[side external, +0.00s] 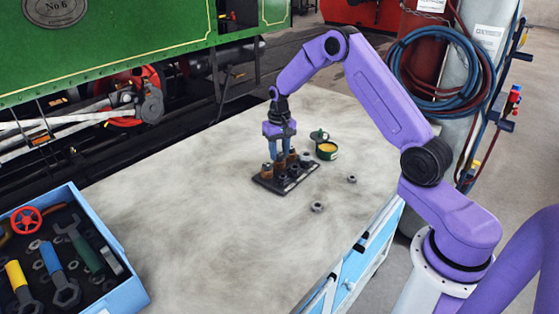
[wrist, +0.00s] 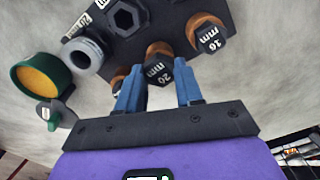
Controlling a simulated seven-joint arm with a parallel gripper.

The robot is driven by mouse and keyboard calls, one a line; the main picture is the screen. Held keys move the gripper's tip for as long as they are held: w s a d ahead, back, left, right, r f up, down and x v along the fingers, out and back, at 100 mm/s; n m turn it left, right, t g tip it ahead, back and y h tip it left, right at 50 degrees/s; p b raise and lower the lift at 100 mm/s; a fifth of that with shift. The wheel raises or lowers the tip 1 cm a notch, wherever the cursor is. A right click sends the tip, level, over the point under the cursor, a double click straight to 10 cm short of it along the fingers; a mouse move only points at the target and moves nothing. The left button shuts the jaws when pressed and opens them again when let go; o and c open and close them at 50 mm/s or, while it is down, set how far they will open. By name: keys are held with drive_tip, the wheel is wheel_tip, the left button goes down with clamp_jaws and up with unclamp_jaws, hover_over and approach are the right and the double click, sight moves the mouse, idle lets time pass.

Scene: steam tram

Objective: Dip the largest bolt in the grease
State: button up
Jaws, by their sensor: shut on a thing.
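My gripper (side external: 279,156) points down over the dark rack (side external: 270,185). In the wrist view its blue fingers (wrist: 159,92) are shut on the bolt marked 20 mm (wrist: 158,71), which has a black hex head and brownish shank. I cannot tell whether this bolt is clear of the rack. A bolt marked 16 mm (wrist: 209,36) stands to its right in the wrist view. Another brownish bolt (wrist: 117,83) is partly hidden behind the left finger. The green tin of yellow grease (side external: 327,150) stands open beside the rack; it also shows in the wrist view (wrist: 38,76).
The tin's lid (side external: 319,134) is by the tin. Two loose nuts lie on the worktop, one nearer (side external: 317,207) and one farther right (side external: 351,179). A blue toolbox (side external: 118,278) stands at the left front. The worktop between is clear.

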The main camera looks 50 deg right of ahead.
sight(279, 156)
drive_tip(key=shift+r, duration=0.75)
drive_tip(key=shift+r, duration=2.45)
drive_tip(key=shift+a, duration=0.1)
drive_tip(key=shift+s+a, duration=0.2)
drive_tip(key=shift+a, duration=0.1)
drive_tip(key=s+a+n, duration=0.2)
drive_tip(key=s+a, duration=0.4)
drive_tip(key=s, duration=0.2)
drive_tip(key=s+a+f+n, duration=0.1)
drive_tip(key=s+a+n, duration=0.1)
drive_tip(key=s+a, duration=0.4)
drive_tip(key=s, duration=0.3)
drive_tip(key=shift+s+f+n, duration=0.15)
drive_tip(key=shift+s+n, duration=0.05)
drive_tip(key=shift+n, duration=0.1)
